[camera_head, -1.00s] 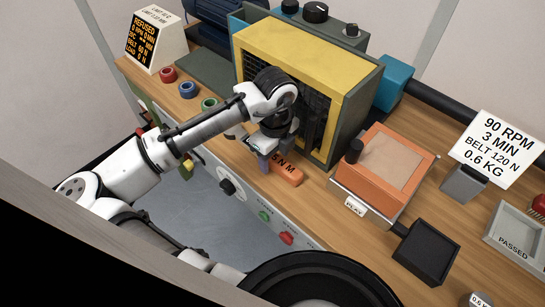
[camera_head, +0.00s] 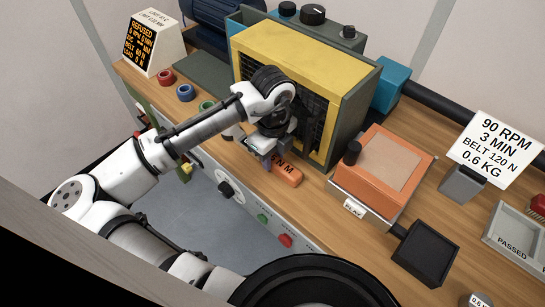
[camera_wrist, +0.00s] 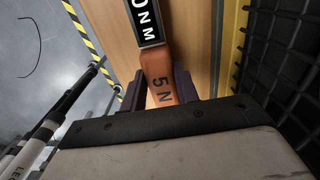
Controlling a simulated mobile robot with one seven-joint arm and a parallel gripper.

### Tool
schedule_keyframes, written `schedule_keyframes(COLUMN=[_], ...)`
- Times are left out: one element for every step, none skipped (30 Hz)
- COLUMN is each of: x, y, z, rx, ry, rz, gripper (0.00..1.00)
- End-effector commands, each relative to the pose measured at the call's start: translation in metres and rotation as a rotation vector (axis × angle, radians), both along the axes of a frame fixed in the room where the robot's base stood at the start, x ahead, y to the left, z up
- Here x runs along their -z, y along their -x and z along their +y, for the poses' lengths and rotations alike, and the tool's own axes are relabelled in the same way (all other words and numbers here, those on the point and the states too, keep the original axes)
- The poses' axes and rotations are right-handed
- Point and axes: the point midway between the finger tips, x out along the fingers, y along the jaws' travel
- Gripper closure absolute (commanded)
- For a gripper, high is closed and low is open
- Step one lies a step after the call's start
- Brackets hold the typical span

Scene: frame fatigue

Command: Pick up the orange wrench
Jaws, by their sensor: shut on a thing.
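The orange wrench (camera_head: 288,174) lies at the front of the wooden bench, just before the yellow-framed machine, with dark lettering on it. In the wrist view, its orange part (camera_wrist: 160,78), marked "5 N", sits between the two dark fingers of my gripper (camera_wrist: 158,88). A black piece with white lettering (camera_wrist: 147,22) adjoins it at the top; I cannot tell if it belongs to the wrench. In the head view my gripper (camera_head: 268,160) is at the wrench's left end, shut on it. My wrist hides the rest. I cannot tell whether the wrench is clear of the bench.
The yellow-framed machine (camera_head: 300,75) with a black grille stands close behind my gripper. An orange box (camera_head: 383,170) with a black knob is to the right. Red, blue and green rings (camera_head: 185,92) lie to the left. The bench front carries a knob and buttons (camera_head: 286,241).

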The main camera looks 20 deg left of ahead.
Motion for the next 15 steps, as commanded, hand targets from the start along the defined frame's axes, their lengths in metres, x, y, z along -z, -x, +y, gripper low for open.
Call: schedule_keyframes(x=[-0.005,-0.008,-0.013,-0.018,-0.023,-0.031,-0.038,-0.044,-0.052,-0.059,-0.065,-0.073,-0.079,-0.085,-0.093], y=[0.0,0.0,-0.001,0.0,0.0,-0.001,-0.001,-0.001,0.0,-0.001,-0.001,-0.001,0.0,-0.001,-0.001], z=[0.0,0.0,0.0,0.0,0.0,0.0,0.0,0.0,0.0,0.0,0.0,0.0,0.0,0.0,0.0], rx=[0.0,0.0,0.0,0.0,0.001,0.001,0.001,0.002,0.003,0.002,0.002,0.002,0.003,0.002,0.001], ry=[-0.002,-0.002,-0.001,-0.002,-0.002,-0.003,-0.002,-0.002,-0.002,-0.002,-0.001,-0.002,-0.001,-0.002,-0.002], rz=[-0.002,-0.002,-0.003,-0.003,-0.003,-0.004,-0.002,-0.004,-0.003,-0.003,-0.003,-0.003,-0.003,-0.002,-0.003], gripper=[1.0,1.0,1.0,1.0,1.0,1.0,1.0,1.0,1.0,1.0,1.0,1.0,1.0,1.0,1.0])
